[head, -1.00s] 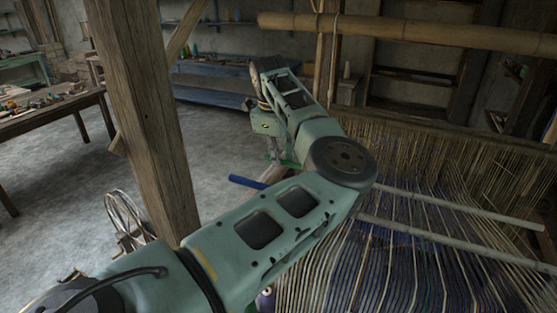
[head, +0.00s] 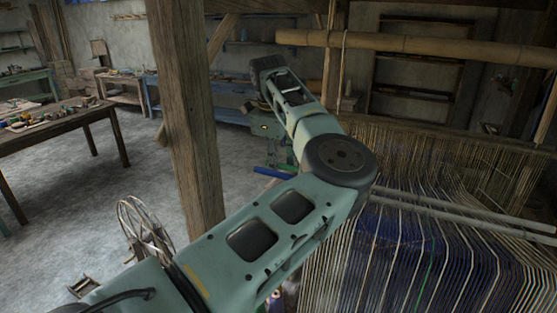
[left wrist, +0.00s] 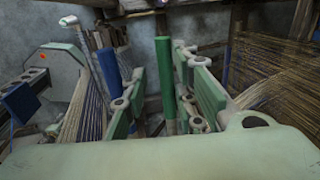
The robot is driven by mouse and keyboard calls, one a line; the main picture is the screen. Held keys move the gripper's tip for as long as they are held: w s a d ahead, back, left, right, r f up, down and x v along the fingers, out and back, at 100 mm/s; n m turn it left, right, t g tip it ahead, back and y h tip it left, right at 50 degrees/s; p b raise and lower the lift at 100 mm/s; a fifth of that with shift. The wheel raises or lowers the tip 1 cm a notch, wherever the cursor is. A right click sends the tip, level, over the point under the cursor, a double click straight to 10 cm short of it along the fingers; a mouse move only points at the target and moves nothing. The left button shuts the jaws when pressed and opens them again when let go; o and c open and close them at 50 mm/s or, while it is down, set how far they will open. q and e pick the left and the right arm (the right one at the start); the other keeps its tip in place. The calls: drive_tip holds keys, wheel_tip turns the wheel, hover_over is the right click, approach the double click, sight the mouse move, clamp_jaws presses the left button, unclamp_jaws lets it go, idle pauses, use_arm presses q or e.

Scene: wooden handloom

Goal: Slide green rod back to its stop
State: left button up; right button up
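The green rod (left wrist: 166,75) stands upright in the middle of the left wrist view. My left gripper (left wrist: 162,85) has its two green fingers apart, one on each side of the rod. A gap shows between the rod and the left finger; the right finger is close, and I cannot tell whether it touches. In the head view the left gripper (head: 274,152) hangs at the loom's left side, with its tips partly hidden by my arm. A blue rod (left wrist: 110,68) is left of the left finger; its end also shows in the head view (head: 270,173). My right gripper is out of view.
The loom's warp threads (head: 470,165) and pale crossbars (head: 480,216) fill the right side. A thick wooden post (head: 185,120) stands left of the gripper. A spinning wheel (head: 143,230) and a cluttered table (head: 60,130) are farther left, with open floor between.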

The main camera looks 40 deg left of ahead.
use_arm(q)
drive_tip(key=shift+o, duration=0.3)
drive_tip(key=shift+s, duration=0.1)
wheel_tip(320, 180, up, 12)
drive_tip(key=s, duration=0.2)
drive_tip(key=shift+d, duration=0.3)
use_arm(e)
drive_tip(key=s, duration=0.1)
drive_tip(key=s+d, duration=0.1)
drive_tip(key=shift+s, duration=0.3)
use_arm(q)
drive_tip(key=shift+s+f, duration=0.1)
drive_tip(key=shift+f, duration=0.05)
